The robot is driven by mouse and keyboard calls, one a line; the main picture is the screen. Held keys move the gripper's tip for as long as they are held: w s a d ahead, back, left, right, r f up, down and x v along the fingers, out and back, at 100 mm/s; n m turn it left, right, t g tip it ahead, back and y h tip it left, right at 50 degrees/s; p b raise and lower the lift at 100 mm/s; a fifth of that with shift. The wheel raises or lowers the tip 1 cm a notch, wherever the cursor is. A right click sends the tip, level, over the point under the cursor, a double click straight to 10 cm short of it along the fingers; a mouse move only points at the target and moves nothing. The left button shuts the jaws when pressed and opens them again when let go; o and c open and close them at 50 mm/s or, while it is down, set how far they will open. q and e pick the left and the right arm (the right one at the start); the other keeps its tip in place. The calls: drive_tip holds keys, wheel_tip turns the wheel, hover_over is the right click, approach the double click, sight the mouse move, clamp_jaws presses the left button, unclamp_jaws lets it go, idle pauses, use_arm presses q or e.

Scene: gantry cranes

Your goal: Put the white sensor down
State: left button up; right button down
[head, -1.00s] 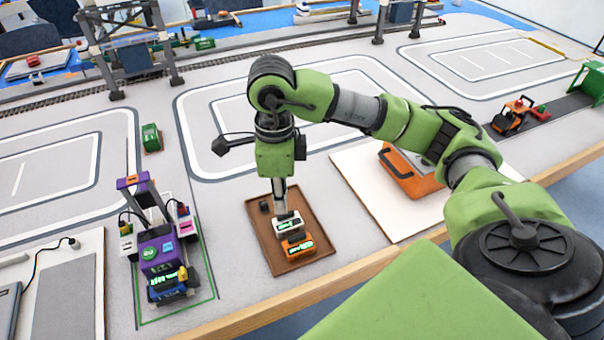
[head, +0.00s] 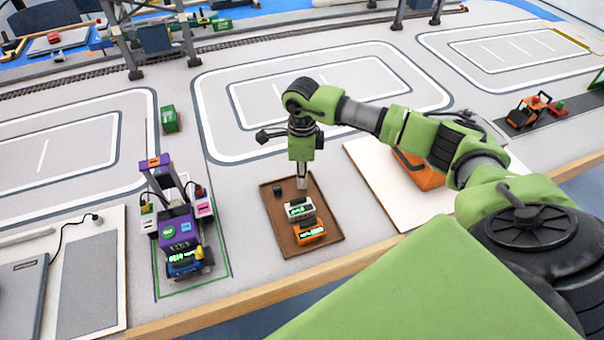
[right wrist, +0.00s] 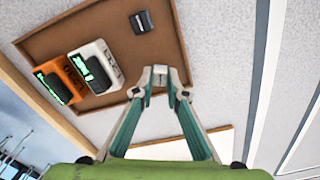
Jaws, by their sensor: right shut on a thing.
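The white sensor (head: 299,208) lies on the brown tray (head: 328,242), beside an orange sensor (head: 309,233); both have green displays. In the right wrist view the white sensor (right wrist: 95,66) sits left of my right gripper (right wrist: 158,78), apart from its fingertips. The fingertips are close together on a small grey piece (right wrist: 158,74), too small to make out well. In the head view my right gripper (head: 302,184) points down over the tray, just behind the white sensor. My left gripper is not in view.
A small dark block (head: 277,190) lies at the tray's back left. A purple and white vehicle (head: 178,228) stands left of the tray. An orange case (head: 418,170) lies on a white board (head: 385,195) at the right.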

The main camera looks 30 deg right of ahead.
drive_tip(key=shift+f, duration=0.3)
drive_tip(key=c, duration=2)
unclamp_jaws()
drive_tip(key=shift+r, duration=0.1)
drive_tip(key=shift+r, duration=0.25)
wheel_tip(320, 180, up, 12)
drive_tip(key=shift+f+b, duration=0.15)
drive_tip(key=shift+b, duration=0.95)
